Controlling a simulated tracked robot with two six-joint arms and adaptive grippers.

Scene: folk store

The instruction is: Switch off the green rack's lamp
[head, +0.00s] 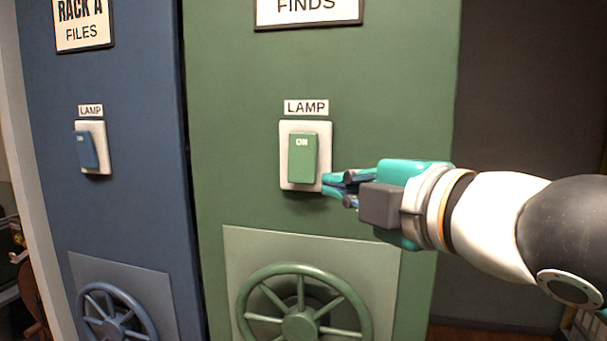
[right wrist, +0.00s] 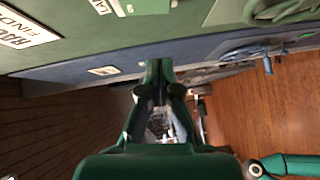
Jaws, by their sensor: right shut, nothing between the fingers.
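The green rack (head: 235,130) fills the middle of the head view. Its lamp switch (head: 302,158) is a green rocker on a white plate (head: 285,180), under a "LAMP" label (head: 306,107). "ON" shows at the rocker's top. My right gripper (head: 328,186) comes in from the right, shut and empty. Its fingertips are at the plate's lower right edge, beside the rocker; I cannot tell whether they touch. In the right wrist view the shut fingers (right wrist: 159,68) show in the middle, and part of the green switch (right wrist: 145,6) shows at the top. My left gripper is not in view.
A blue rack (head: 105,215) stands at the left with its own lamp switch (head: 87,149). A green handwheel (head: 302,322) sits below the green switch, and a blue handwheel (head: 115,315) is on the blue rack. Right of the green rack is a dark recess.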

